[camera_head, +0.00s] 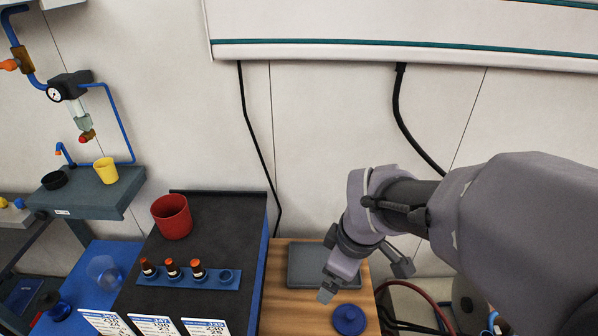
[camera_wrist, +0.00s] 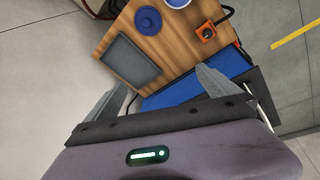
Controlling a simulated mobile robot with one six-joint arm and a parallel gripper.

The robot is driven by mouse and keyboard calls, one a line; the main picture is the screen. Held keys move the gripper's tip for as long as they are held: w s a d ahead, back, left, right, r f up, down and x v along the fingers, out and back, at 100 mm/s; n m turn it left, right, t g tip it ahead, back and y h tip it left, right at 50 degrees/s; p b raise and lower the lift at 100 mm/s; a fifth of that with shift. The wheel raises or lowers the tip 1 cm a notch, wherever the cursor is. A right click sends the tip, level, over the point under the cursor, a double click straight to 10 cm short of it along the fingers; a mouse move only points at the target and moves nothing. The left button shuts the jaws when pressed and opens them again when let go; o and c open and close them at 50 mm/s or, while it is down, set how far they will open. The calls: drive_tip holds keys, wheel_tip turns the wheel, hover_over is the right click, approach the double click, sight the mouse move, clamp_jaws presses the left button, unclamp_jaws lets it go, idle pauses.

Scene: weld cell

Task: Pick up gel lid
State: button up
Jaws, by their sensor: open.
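A round dark blue lid with a raised knob, which looks like the gel lid (camera_head: 348,319), lies on the wooden tabletop (camera_head: 283,310) near the bottom of the head view. In the wrist view the lid (camera_wrist: 148,20) is at the top, beyond my fingertips and well apart from them. My gripper (camera_head: 368,280) is above the wooden tabletop. Its two fingers are spread with nothing between them, as the wrist view also shows my gripper (camera_wrist: 163,88).
A flat grey tray (camera_head: 302,264) lies beside the lid. In the wrist view, a blue-and-white round container (camera_wrist: 178,3) and an orange box with a black knob (camera_wrist: 206,32) stand near it. Left, a dark bench holds a red cup (camera_head: 172,217) and a blue bottle rack (camera_head: 180,279).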

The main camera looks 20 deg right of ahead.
drive_tip(key=w+d+f+n+g+p, duration=0.1)
drive_tip(key=w+d+f+n, duration=0.1)
drive_tip(key=d+f+n, duration=0.25)
drive_tip(key=n+g+p, duration=0.1)
drive_tip(key=n+g, duration=0.1)
drive_tip(key=n, duration=0.5)
hover_over(350, 316)
wheel_tip(350, 316, down, 7)
drive_tip(key=shift+n, duration=0.55)
drive_tip(key=f+b, duration=0.2)
drive_tip(key=f, duration=0.4)
drive_tip(key=f+b, duration=0.3)
drive_tip(key=f, duration=0.3)
drive_tip(key=shift+w+d+f, duration=0.15)
drive_tip(key=shift+d+f, duration=0.05)
drive_tip(key=f+b, duration=0.3)
drive_tip(key=f, duration=0.3)
drive_tip(key=shift+a, duration=0.2)
drive_tip(key=shift+r, duration=0.15)
drive_tip(key=c, duration=1.2)
